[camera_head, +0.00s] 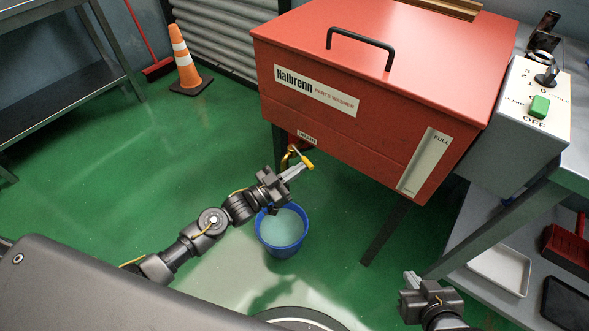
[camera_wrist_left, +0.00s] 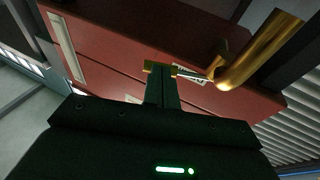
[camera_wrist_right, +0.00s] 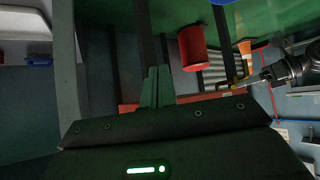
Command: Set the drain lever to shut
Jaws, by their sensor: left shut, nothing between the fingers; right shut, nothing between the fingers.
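The drain lever (camera_head: 307,162) is a small yellow handle on the brass drain pipe (camera_head: 287,158), under the front of the red parts washer (camera_head: 365,105). My left gripper (camera_head: 302,168) is shut, its fingertips right at the lever; I cannot tell whether they touch. My right gripper (camera_head: 411,279) is shut and empty at the lower right, far from the lever.
A blue bucket (camera_head: 281,250) with pale liquid stands on the green floor below the drain. A washer leg (camera_head: 385,232) is right of it. A control box (camera_head: 515,115) and a grey bench with a white tray (camera_head: 499,270) are at the right. An orange cone (camera_head: 185,62) stands far left.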

